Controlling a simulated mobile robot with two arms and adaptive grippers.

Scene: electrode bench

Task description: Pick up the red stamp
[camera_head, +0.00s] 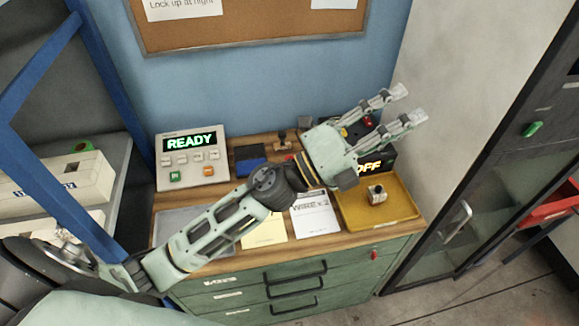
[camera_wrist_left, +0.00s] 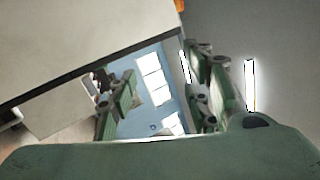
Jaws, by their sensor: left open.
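My left gripper (camera_head: 408,104) reaches over the bench from the left, its two fingers spread and empty, pointing to the upper right. Its fingers also show in the left wrist view (camera_wrist_left: 162,95), with nothing between them. A small stamp-like piece with a dark handle (camera_head: 282,141) stands at the back of the bench, left of the gripper's palm. A small red patch (camera_head: 288,157) shows just in front of it, partly hidden by the gripper; I cannot tell whether it is the red stamp. My right gripper is not in view.
A dark blue pad (camera_head: 250,160) lies left of the stamp-like piece. A READY panel (camera_head: 192,157) stands at the left. A yellow tray (camera_head: 405,208) holds a small dark-and-pale item (camera_head: 377,195). An OFF display (camera_head: 372,165) and a red knob (camera_head: 368,121) are partly behind my gripper.

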